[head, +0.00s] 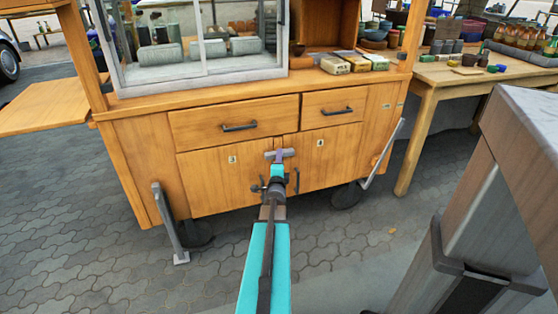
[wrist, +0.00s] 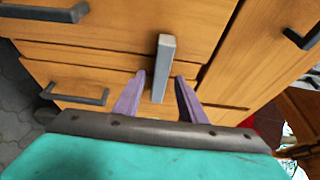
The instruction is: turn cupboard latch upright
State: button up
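The cupboard latch (head: 289,152) is a short grey bar lying level across the gap between the two lower doors in the head view. In the wrist view, which is rolled sideways, the latch (wrist: 165,60) shows as an upright grey block. My gripper (head: 279,157) is at the latch, with its purple fingers on either side of it. In the wrist view my gripper (wrist: 160,76) is open, with narrow gaps visible between each finger and the latch. Part of the latch is hidden by the fingers in the head view.
The wooden cart has drawers with dark handles (head: 239,127) above the latch. A door handle (head: 297,181) stands close below right of it. A glass case (head: 190,45) and small packs (head: 355,61) sit on the cart top. A wooden table (head: 460,75) stands at right.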

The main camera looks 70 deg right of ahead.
jog(key=shift+x, duration=0.8)
